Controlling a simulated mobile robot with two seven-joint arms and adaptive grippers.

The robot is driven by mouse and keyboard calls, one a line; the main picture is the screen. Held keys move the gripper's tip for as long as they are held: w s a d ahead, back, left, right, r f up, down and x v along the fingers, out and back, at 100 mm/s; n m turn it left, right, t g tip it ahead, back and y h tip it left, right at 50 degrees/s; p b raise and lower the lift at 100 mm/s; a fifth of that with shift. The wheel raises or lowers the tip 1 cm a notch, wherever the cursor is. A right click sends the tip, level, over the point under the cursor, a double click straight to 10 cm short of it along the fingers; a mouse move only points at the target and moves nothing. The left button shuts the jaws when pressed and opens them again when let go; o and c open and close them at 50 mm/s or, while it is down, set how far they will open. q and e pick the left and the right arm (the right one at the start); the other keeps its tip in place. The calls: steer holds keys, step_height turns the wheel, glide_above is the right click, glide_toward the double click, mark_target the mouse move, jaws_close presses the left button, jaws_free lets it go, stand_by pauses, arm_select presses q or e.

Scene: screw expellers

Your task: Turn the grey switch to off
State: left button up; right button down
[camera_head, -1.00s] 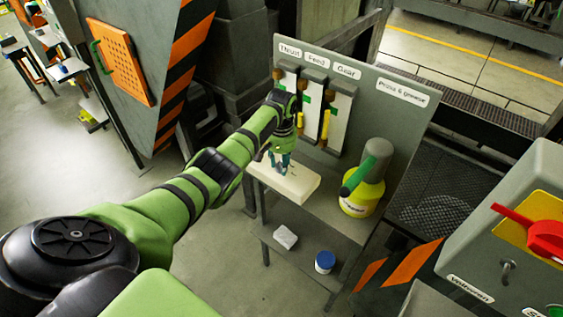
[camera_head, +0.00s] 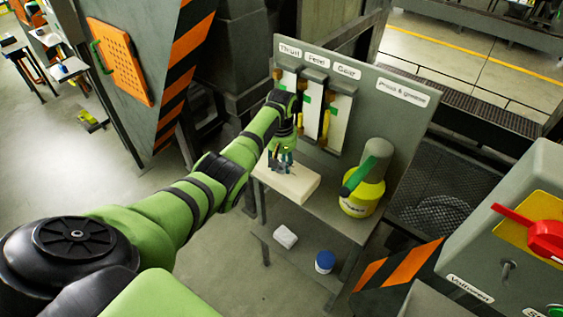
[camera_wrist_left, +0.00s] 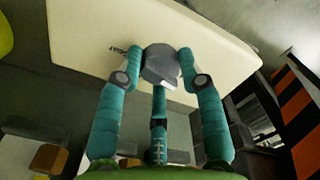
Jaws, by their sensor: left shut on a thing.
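The grey switch (camera_wrist_left: 160,66) shows in the left wrist view as a grey knob on a cream-white box (camera_wrist_left: 85,28). A small dark marking is on the box beside it, too small to read. In the head view the box (camera_head: 301,187) lies on a small grey table. My left gripper (camera_head: 281,165) is above the box with its fingers down; in the left wrist view its teal fingers (camera_wrist_left: 160,80) are closed around the knob. In the head view my fingers hide the switch. The switch's exact setting cannot be told. My right gripper is not in view.
A yellow bottle (camera_head: 366,195) with a green handle stands right of the box. A grey panel (camera_head: 385,110) with labels and levers rises behind. A white block (camera_head: 285,237) and a blue jar (camera_head: 325,262) are on the lower shelf. A red lever (camera_head: 545,238) is at far right.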

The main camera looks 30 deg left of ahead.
mark_target(282, 163)
arm_select(q)
steer(key=shift+s+d+f, duration=0.1)
steer(key=shift+s+f, duration=0.05)
steer(key=shift+f, duration=0.05)
steer(key=o, duration=1.2)
steer(key=shift+c, duration=0.2)
steer(key=shift+r, duration=0.1)
steer(key=shift+r, duration=0.1)
steer(key=shift+w+r, duration=0.2)
steer(key=shift+r, duration=0.05)
step_height(282, 163, up, 11)
steer(key=shift+r, duration=0.15)
steer(key=shift+s, duration=0.1)
